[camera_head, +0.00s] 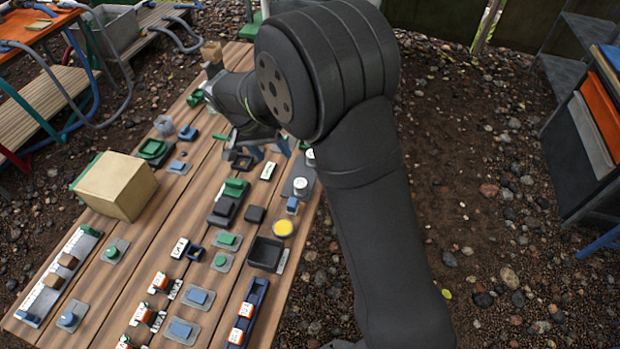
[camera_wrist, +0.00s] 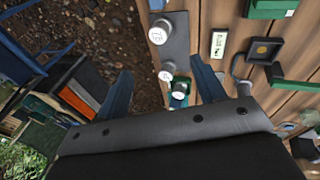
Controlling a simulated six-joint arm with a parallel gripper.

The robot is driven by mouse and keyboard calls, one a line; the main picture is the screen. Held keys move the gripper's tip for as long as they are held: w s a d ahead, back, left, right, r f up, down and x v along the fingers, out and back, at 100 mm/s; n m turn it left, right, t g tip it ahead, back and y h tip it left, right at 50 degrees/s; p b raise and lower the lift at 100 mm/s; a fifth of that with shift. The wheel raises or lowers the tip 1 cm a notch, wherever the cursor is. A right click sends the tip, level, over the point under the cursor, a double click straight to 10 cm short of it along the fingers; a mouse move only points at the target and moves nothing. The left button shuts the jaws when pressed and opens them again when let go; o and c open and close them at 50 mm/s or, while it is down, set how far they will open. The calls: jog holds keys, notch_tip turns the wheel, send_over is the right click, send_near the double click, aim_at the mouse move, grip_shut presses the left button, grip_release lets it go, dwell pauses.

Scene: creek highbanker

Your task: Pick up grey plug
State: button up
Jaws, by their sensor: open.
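My gripper (camera_wrist: 163,85) is open, its two blue fingers spread wide and nothing held between them. In the head view my gripper (camera_head: 280,146) is over the table's right edge, partly hidden by my arm. A grey plate (camera_wrist: 178,42) carries a round white-topped piece (camera_wrist: 159,34) marked with figures; the plate also shows in the head view (camera_head: 290,187). A smaller white-topped grey piece (camera_wrist: 168,70) lies between the finger lines, with a blue-green piece (camera_wrist: 179,92) close by. I cannot tell for certain which piece is the grey plug.
The plank table (camera_head: 200,235) holds many small parts. A cardboard box (camera_head: 118,186) stands at its left, a black tray (camera_head: 265,253) and a yellow disc (camera_head: 284,228) near its right edge. A shelf (camera_head: 580,130) stands on the gravel at right.

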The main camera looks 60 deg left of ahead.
jog(key=w+d+r+n+g, duration=0.1)
jog(key=w+n+g, duration=0.2)
jog(key=w+n, duration=0.35)
jog(key=n+g+y, duration=0.1)
jog(key=n, duration=0.2)
send_over(300, 182)
jog(key=shift+m, duration=0.25)
jog(key=f, duration=1.1)
jog(key=shift+s+a+f, duration=0.15)
jog(key=shift+s+f, duration=0.1)
jog(key=shift+f, duration=0.1)
jog(key=shift+w+d+f, duration=0.15)
jog(key=shift+f, duration=1.2)
jog(key=shift+w+d+f, duration=0.1)
jog(key=shift+f, duration=1.2)
jog(key=c, duration=1.1)
